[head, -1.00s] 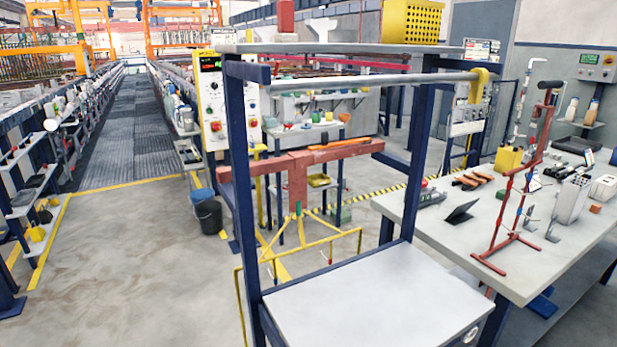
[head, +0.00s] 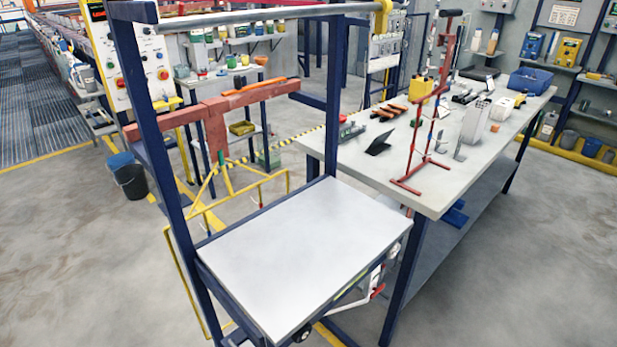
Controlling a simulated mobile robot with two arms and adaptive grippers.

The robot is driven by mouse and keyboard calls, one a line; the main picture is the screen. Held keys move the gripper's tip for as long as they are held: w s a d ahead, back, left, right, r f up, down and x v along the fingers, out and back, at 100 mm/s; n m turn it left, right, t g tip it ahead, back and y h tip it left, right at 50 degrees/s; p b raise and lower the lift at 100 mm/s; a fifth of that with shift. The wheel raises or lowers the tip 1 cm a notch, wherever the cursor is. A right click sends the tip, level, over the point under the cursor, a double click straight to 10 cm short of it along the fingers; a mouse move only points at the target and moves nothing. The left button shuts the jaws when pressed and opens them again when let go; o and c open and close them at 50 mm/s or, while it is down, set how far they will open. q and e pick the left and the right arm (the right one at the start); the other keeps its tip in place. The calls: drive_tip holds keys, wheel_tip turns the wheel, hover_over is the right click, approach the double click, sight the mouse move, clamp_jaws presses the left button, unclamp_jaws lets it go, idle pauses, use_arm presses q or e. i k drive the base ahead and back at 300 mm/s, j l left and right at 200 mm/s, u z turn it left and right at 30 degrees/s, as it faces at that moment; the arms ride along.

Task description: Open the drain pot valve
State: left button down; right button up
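Neither of my grippers shows in the head view. I cannot pick out a drain pot valve with certainty. Below the right edge of the white-topped blue stand, a white pipe-like fitting (head: 352,306) with a small red part (head: 377,291) shows. It is partly hidden by the stand's top and too small to tell its kind or position.
The blue-framed stand (head: 290,240) fills the middle front. To its right is a workbench (head: 350,168) holding a red stand (head: 408,187), a blue crate (head: 531,80) and tools. A black bucket (head: 131,182) stands left. Floor at right is clear.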

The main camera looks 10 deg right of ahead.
sight(376, 291)
drive_tip(key=l+u, duration=0.45)
drive_tip(key=l, duration=2.9)
